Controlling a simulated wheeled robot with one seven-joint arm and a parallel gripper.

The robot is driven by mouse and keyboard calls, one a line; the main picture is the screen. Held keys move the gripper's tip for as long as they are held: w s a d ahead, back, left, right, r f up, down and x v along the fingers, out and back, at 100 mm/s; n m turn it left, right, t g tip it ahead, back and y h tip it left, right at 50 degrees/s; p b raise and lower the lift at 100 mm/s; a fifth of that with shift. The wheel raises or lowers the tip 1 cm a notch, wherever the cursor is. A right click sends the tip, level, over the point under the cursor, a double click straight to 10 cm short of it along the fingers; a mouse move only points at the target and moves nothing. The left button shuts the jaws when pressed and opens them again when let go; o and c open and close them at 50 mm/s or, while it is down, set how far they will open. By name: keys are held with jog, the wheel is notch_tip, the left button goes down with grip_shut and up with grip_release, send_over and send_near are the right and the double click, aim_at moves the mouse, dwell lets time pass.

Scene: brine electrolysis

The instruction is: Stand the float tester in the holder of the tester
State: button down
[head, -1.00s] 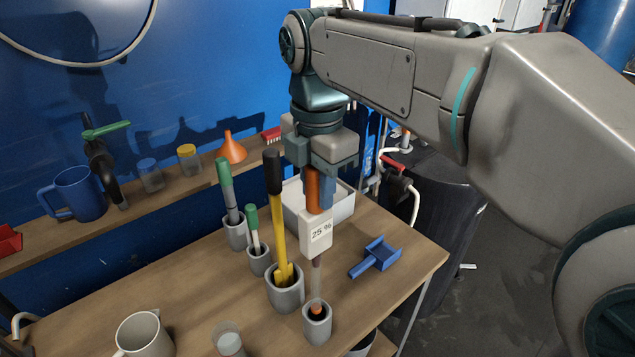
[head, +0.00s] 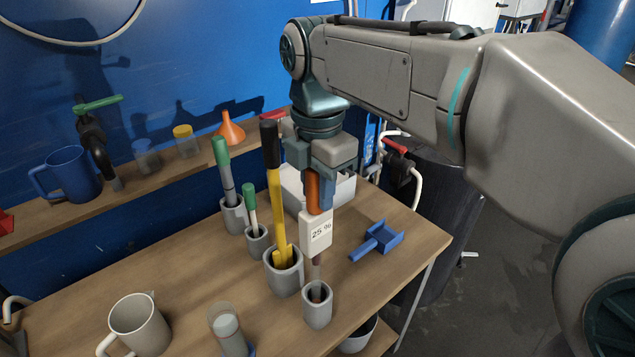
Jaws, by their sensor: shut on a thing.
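The float tester (head: 317,232) has an orange top, a white block marked "25 %" and a clear tube below. My gripper (head: 319,205) is shut on its orange top and holds it upright. The tube's lower end is inside the mouth of the front right grey holder (head: 317,313). The holder's wall hides the tip, so I cannot tell if it touches the bottom.
A grey holder with a yellow black-handled tool (head: 275,200) stands close on the left. Two smaller holders with green-topped tools (head: 226,172) stand behind it.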

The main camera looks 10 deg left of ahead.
jog(key=shift+f+b, duration=0.95)
jog(key=shift+f, duration=0.7)
jog(key=c, duration=1.1)
grip_release()
jog(key=shift+o, duration=0.2)
notch_tip(320, 180, up, 14)
jog(key=shift+f+p, duration=0.1)
jog(key=shift+p, duration=0.6)
jog(key=s+d+f+m+t, duration=0.1)
jog(key=s+d+f+m, duration=0.3)
jog(key=d+f+m, duration=0.7)
jog(key=s+d+f+m+t, duration=0.2)
jog(key=s+d+f+m, duration=0.2)
jog(key=d+f+m, duration=0.7)
jog(key=f+m, duration=0.2)
jog(key=m, duration=0.3)
jog(key=shift+d+m, duration=0.25)
jog(key=shift+m, duration=0.15)
